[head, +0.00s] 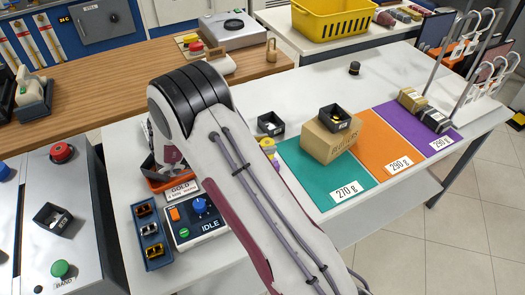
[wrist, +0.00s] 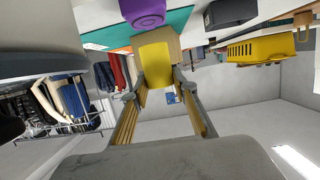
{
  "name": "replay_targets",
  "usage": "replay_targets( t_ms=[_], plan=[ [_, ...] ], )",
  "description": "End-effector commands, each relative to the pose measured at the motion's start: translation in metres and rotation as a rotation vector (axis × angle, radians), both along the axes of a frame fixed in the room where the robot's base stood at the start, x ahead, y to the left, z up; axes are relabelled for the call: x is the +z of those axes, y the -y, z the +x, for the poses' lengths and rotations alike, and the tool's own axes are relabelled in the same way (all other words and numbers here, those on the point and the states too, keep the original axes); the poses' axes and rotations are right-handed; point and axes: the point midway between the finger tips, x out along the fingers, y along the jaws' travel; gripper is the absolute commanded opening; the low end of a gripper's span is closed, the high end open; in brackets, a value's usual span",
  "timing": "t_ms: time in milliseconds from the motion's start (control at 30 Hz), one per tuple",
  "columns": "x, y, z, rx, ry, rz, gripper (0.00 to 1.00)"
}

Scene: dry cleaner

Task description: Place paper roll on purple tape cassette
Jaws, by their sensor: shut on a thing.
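My gripper (wrist: 158,80) is shut on a yellow paper roll (wrist: 168,74) in the wrist view, with one finger on each side of it. In the head view my arm hides the gripper; a yellow piece (head: 267,143), apparently the roll, shows at the arm's right edge. The purple tape cassette (wrist: 142,12) is round and lies on the white table at the top of the wrist view, beyond the roll. They appear apart in the wrist view. In the head view a little purple (head: 272,156) shows just below the yellow piece, mostly hidden by my arm.
A cardboard box (head: 329,142) with a black tray (head: 335,118) on top stands on the teal mat (head: 310,181), close right. Another black tray (head: 270,124) lies behind. A control box (head: 197,221) marked IDLE is left of my arm. Orange and purple mats lie right.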

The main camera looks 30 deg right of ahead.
Motion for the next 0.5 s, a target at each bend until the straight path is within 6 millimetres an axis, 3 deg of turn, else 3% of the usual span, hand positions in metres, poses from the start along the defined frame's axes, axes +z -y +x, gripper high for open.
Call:
replay_targets(
  t_ms=[233,500],
  plan=[
    [-0.024,0.000,0.000,0.001,-0.002,0.000,0.06],
    [-0.030,0.000,0.000,0.001,0.001,0.000,0.06]
  ],
)
